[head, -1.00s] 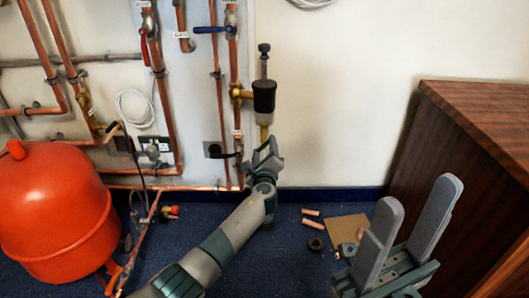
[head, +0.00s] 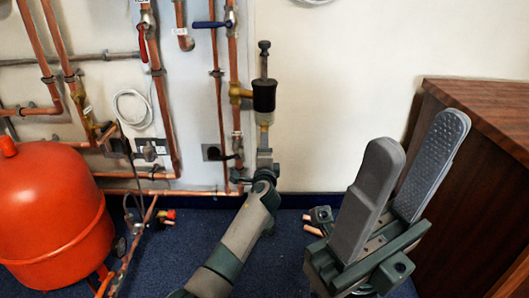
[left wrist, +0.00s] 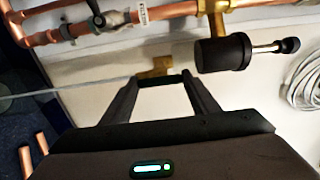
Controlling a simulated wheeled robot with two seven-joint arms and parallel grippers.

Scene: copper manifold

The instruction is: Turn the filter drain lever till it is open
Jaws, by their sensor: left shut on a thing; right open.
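The filter (head: 264,95), a black cylinder with a clear bowl and a brass drain fitting below, stands on a copper pipe. The left wrist view shows its black body (left wrist: 222,54) and the brass drain fitting (left wrist: 155,68). The drain lever (left wrist: 165,80) shows as a dark bar between my left fingertips. My left gripper (head: 264,156) is just under the filter; the left wrist view shows its fingers (left wrist: 160,82) shut on the lever, whose ends they partly hide. My right gripper (head: 418,150) is open and empty at the right, away from the pipes.
A black lever (head: 228,157) sits on the pipe left of my left gripper. A blue lever (head: 212,24) and a red lever (head: 142,43) are higher up. A red tank (head: 50,210) stands at left and a wooden cabinet (head: 470,190) at right.

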